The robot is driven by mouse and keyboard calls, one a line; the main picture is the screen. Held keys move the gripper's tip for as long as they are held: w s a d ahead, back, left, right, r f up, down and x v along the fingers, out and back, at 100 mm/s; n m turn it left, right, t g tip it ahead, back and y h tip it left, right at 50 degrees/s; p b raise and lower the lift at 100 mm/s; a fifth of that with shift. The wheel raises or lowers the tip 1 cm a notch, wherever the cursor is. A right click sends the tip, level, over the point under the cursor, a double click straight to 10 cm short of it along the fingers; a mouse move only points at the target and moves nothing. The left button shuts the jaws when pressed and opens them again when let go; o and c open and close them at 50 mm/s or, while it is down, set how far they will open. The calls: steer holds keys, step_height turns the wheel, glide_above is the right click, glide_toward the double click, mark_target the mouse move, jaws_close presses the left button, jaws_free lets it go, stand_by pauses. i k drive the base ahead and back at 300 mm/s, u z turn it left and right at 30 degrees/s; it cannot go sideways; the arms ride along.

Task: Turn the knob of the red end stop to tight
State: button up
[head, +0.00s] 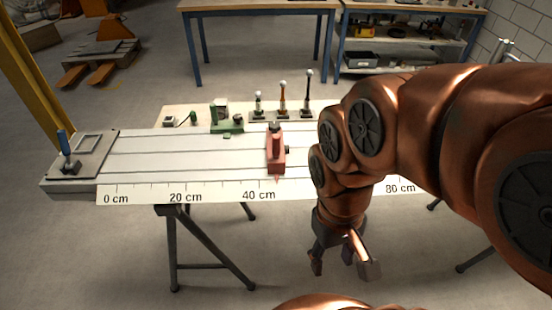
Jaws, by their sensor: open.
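The red end stop (276,152) sits across the white slotted bed (180,150), a little past the 40 cm mark of the front scale. Its dark knob (274,127) shows at the far end of the stop; its setting is too small to tell. My gripper (342,266) hangs with fingers down in front of the bed's front edge, to the right of and nearer than the red stop. Its fingers are apart with nothing between them. My copper arm hides the bed's right part and some of the scale.
Several upright ball-topped levers (283,98) stand behind the stop. A blue-handled lever (66,150) is on the bed's left end. The bed's middle left is clear.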

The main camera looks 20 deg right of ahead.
mark_target(274, 126)
steer(key=k, duration=0.5)
steer(key=u, duration=1.7)
steer(key=i, duration=1.3)
steer(key=z, duration=2.05)
